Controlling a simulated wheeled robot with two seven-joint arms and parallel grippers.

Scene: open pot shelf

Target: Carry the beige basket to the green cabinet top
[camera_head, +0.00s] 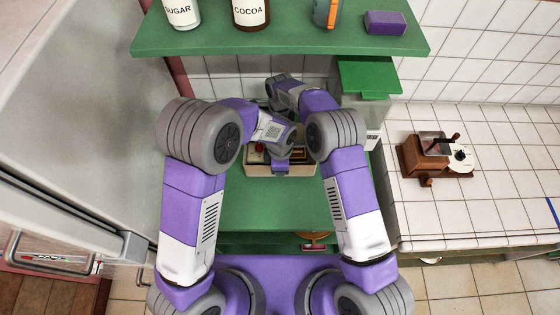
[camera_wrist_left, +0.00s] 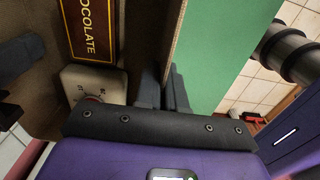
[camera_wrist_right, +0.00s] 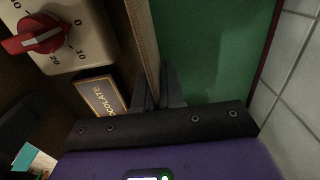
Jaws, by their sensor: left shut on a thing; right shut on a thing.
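The beige basket (camera_head: 302,170) is over the green cabinet top (camera_head: 270,205), near its back. Whether it rests there or hangs just above, I cannot tell. My left gripper (camera_head: 281,165) is shut on its near wall, which also shows in the left wrist view (camera_wrist_left: 174,35). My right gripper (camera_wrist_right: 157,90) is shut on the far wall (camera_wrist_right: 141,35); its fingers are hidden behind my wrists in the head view. Inside the basket are a white timer with a red knob (camera_wrist_right: 40,33) and a dark chocolate box (camera_wrist_right: 100,95).
A green shelf (camera_head: 290,42) with jars and a purple block (camera_head: 385,22) is above. A tiled counter (camera_head: 450,210) with a coffee grinder (camera_head: 435,155) lies to the right. A fridge stands at left. The cabinet top's front part is clear.

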